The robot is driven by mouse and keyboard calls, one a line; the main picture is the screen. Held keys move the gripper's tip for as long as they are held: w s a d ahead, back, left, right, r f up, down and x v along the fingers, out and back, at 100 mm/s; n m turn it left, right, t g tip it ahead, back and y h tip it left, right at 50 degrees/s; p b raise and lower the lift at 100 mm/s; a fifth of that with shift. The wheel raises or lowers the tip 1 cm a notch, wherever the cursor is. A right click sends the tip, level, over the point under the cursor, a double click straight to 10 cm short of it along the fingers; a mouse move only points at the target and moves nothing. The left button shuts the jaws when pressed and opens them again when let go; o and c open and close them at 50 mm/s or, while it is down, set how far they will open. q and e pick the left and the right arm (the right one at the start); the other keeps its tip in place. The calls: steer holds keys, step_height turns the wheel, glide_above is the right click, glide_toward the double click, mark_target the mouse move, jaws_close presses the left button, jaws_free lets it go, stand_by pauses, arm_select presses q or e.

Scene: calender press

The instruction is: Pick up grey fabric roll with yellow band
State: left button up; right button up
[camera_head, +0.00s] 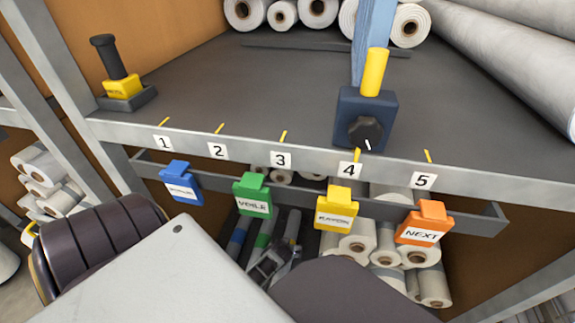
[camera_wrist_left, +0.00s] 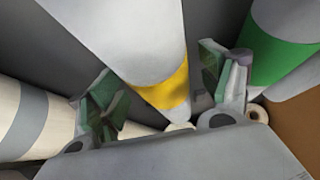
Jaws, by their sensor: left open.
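The grey fabric roll (camera_wrist_left: 125,35) with its yellow band (camera_wrist_left: 165,88) runs down from the top of the left wrist view. Its banded end lies between the two fingers of my left gripper (camera_wrist_left: 160,95), which is open. I cannot tell whether either finger touches the roll. In the head view my left gripper (camera_head: 270,266) is low under the shelf, by the rolls stored there. My right gripper is not in view.
A green-banded roll (camera_wrist_left: 282,55) lies close to the right finger and a pale roll with a grey band (camera_wrist_left: 30,115) to the left. The shelf edge (camera_head: 250,150), with several coloured tags such as the green tag (camera_head: 252,197), overhangs the gripper. White rolls (camera_head: 385,245) lie at right.

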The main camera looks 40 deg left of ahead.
arm_select(q)
steer(key=shift+w+a+f, duration=0.15)
steer(key=shift+w+f, duration=0.15)
steer(key=shift+f, duration=0.2)
steer(key=shift+c, duration=1.2)
steer(key=c, duration=0.9)
steer(key=shift+c, duration=1.3)
steer(key=shift+r, duration=0.15)
